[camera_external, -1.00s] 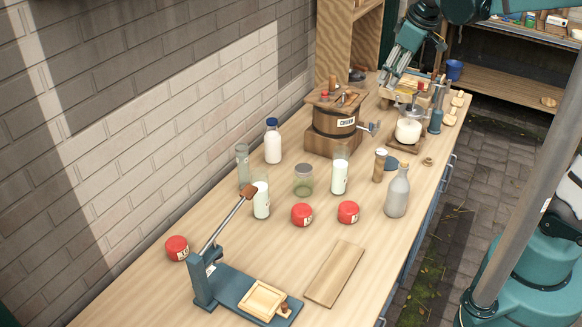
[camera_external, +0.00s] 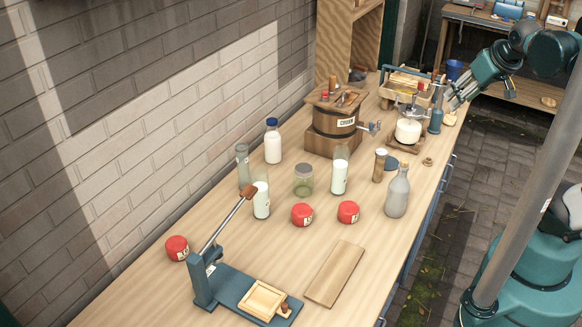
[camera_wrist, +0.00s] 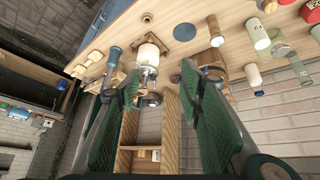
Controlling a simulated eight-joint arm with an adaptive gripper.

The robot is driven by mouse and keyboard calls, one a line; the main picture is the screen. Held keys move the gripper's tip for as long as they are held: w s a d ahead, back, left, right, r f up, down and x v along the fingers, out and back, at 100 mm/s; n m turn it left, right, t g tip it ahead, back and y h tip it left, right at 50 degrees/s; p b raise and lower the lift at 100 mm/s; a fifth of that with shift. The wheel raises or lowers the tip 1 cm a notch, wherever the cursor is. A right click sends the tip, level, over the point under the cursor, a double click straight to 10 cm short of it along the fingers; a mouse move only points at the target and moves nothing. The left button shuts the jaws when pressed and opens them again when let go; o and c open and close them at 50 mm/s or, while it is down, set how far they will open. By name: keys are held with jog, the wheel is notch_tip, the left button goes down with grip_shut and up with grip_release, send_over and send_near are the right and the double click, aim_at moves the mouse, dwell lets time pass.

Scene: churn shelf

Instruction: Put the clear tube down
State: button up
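The likeliest clear tube is a tall, empty, clear glass cylinder (camera_external: 242,167), upright on the bench (camera_external: 225,220) near the wall in the external view. Two similar clear cylinders hold white liquid: one in front of it (camera_external: 261,201) and one to its right (camera_external: 340,172). My gripper (camera_external: 453,100) is at the far right edge of the bench, well away from these tubes. In the wrist view its green-padded fingers (camera_wrist: 160,95) are spread wide, with nothing seen held between them.
A wooden churn (camera_external: 333,124), a glass jar with white contents (camera_external: 408,130) and a blue hand pump (camera_external: 435,120) stand toward the back. A grey bottle (camera_external: 397,192), red lidded tubs (camera_external: 348,212) and a lever press (camera_external: 235,285) stand nearer. A wooden board (camera_external: 335,273) lies flat.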

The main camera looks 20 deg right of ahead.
jog(key=s+d, duration=0.1)
jog(key=s+d+f+m, duration=0.1)
jog(key=shift+s+d+f+t, duration=0.1)
jog(key=shift+s+f+t, duration=0.15)
jog(key=shift+s+t, duration=0.05)
